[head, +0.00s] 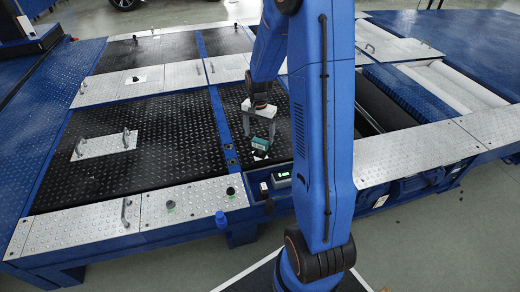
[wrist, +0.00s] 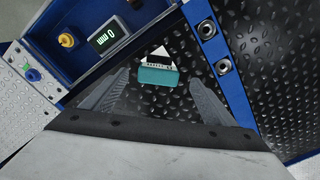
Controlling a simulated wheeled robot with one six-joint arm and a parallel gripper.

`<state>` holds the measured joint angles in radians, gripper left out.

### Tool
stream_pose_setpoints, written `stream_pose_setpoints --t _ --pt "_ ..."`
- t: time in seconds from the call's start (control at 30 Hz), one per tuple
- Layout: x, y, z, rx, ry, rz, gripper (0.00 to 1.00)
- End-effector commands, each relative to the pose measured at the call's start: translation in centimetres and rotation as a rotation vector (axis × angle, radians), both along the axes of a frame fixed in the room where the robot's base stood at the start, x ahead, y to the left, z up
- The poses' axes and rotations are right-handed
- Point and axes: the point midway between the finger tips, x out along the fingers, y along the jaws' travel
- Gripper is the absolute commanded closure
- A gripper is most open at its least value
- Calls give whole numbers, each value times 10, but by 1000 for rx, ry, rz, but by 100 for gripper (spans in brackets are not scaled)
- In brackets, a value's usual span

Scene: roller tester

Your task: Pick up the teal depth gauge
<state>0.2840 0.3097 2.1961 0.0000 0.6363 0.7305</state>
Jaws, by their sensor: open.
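The teal depth gauge (head: 261,142) stands on the black diamond-plate cover, at a white marking, in the head view. In the wrist view the teal gauge (wrist: 158,76) shows its teal face and a dark top strip, beyond the fingertips. My gripper (head: 259,120) is open above and around the gauge's near area, pointing down. In the wrist view its two grey fingers (wrist: 152,88) are apart, with the gauge in line with the gap between them. I cannot tell whether the fingertips reach down beside it. Nothing is held.
A small display box reading 0 mm (wrist: 104,37) and a yellow knob (wrist: 67,40) sit on the blue frame beside the plate. A blue rail with round sockets (wrist: 207,30) runs close on the right.

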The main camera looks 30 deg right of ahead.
Motion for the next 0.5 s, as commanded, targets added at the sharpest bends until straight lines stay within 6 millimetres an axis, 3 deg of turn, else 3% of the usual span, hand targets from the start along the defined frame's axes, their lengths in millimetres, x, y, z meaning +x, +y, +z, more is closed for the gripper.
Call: stream_pose_setpoints --t 0.13,0.5 --pt "0 0 -23 0 1 0 20" --pt "0 -3 -50 1 3 0 20"
